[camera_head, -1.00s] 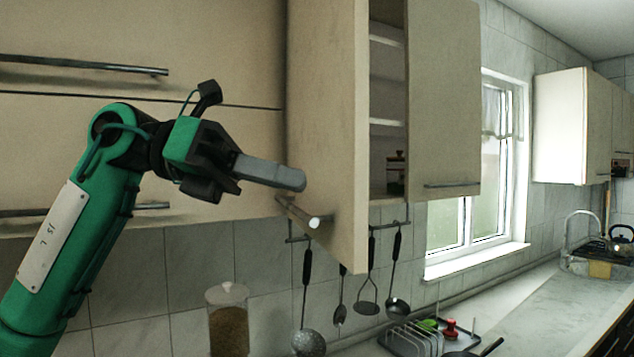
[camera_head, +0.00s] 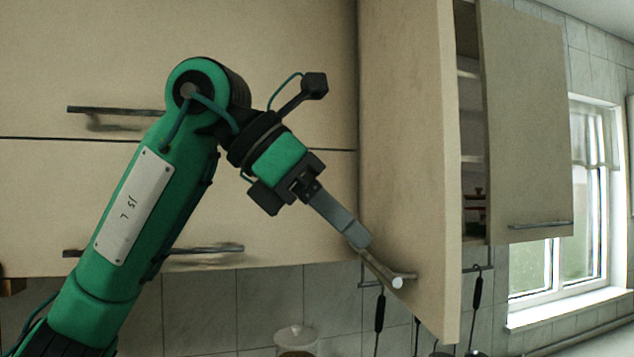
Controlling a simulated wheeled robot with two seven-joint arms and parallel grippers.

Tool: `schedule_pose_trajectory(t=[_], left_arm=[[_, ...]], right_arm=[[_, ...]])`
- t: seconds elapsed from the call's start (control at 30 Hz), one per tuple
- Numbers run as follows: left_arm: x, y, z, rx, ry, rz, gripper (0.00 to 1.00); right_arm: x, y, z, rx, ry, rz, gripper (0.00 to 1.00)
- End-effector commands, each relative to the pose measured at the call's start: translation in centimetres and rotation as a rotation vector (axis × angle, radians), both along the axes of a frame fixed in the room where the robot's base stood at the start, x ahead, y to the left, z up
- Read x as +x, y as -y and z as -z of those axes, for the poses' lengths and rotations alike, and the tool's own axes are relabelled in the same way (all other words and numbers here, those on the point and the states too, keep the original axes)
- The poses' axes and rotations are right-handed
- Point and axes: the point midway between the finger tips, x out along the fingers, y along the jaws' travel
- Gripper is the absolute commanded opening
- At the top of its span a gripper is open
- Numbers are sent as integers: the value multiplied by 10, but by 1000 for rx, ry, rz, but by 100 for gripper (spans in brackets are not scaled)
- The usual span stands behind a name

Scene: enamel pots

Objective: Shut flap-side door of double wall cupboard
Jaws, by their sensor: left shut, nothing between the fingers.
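The flap-side door (camera_head: 408,130) of the double wall cupboard is a pale beige panel. It stands swung out, with its outer face to the left. Its bar handle (camera_head: 383,270) sticks out near the lower edge. The other door (camera_head: 530,125) hangs to the right, and a gap between the doors shows shelves (camera_head: 470,158). My left gripper (camera_head: 358,236) is shut and empty, pointing down and right on the outer-face side. Its fingertips overlap the handle's near end in the picture; I cannot tell if they touch. My right gripper is out of view.
Flap cupboards (camera_head: 265,60) with bar handles lie left, behind my left arm. Utensils (camera_head: 379,312) hang from a rail below the open door. A lidded jar (camera_head: 296,338) stands at the bottom. A window (camera_head: 575,220) is at the right.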

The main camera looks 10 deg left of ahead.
Motion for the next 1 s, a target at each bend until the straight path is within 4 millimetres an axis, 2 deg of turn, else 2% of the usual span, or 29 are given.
schedule_pose_trajectory(t=[0.13, 0.2, 0.4, 1.0], left_arm=[[6, 23, 20, 1, -2, 2, 0], [8, 35, 14, 1, -1, 4, 0], [14, 53, 17, 1, -2, 1, 0], [16, 63, 19, 0, 0, -13, 0]], right_arm=[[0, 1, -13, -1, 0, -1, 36], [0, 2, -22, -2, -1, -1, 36], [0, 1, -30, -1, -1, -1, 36], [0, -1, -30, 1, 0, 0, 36]])
